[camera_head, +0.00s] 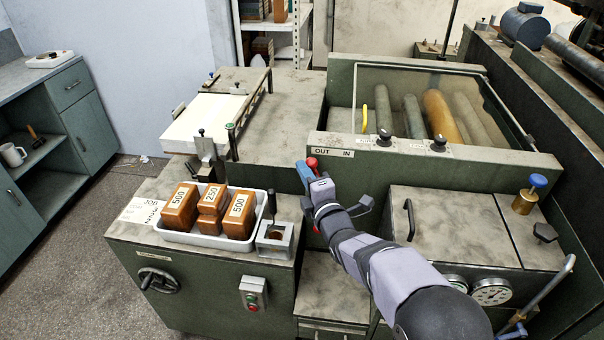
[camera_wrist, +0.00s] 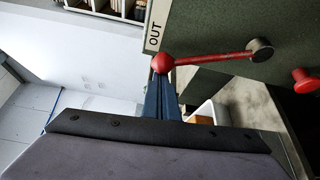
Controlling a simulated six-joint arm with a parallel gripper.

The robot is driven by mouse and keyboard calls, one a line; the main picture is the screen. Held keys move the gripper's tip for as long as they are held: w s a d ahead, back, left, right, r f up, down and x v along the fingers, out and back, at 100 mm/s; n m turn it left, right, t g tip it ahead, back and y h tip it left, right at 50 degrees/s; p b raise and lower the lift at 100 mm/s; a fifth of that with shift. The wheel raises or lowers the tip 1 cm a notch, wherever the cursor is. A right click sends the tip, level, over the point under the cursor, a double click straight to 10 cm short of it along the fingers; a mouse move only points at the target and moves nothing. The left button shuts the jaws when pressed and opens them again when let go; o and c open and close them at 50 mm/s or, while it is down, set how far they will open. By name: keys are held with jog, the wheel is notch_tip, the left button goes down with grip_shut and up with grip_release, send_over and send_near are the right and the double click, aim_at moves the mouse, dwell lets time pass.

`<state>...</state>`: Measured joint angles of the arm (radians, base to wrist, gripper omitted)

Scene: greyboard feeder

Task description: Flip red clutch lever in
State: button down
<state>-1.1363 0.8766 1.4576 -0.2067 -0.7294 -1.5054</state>
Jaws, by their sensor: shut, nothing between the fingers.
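The red clutch lever shows in the wrist view, with a round red ball knob (camera_wrist: 162,64) and a red rod (camera_wrist: 210,58) running to a dark pivot (camera_wrist: 260,49) on the green panel. The ball is on the OUT side, close to the OUT label (camera_wrist: 155,38). In the head view the ball (camera_head: 312,163) sits just below the OUT/IN label (camera_head: 332,152). My gripper (camera_head: 306,176) is at the ball; its blue fingers (camera_wrist: 161,98) are shut and empty, with their tips against or just short of the ball. I cannot tell whether they touch.
A white tray (camera_head: 180,239) of brown weights labelled 500 and 250 stands left of my gripper. A second red knob (camera_wrist: 304,80) shows at the right of the wrist view. A glass-covered roller housing (camera_head: 430,155) rises behind.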

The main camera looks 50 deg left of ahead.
jog(key=w+d+r+m+t+y+b, duration=0.1)
jog(key=w+d+m+b, duration=0.3)
jog(key=b, duration=0.5)
jog(key=shift+w+d+r+y, duration=0.2)
jog(key=shift+w+d+y, duration=0.2)
jog(key=shift+w+d, duration=0.15)
jog(key=shift+r, duration=0.1)
jog(key=s+d+b, duration=0.3)
jog(key=s+d, duration=0.3)
jog(key=d, duration=0.1)
jog(key=shift+f, duration=0.3)
jog(key=shift+s, duration=0.1)
dwell(0.5)
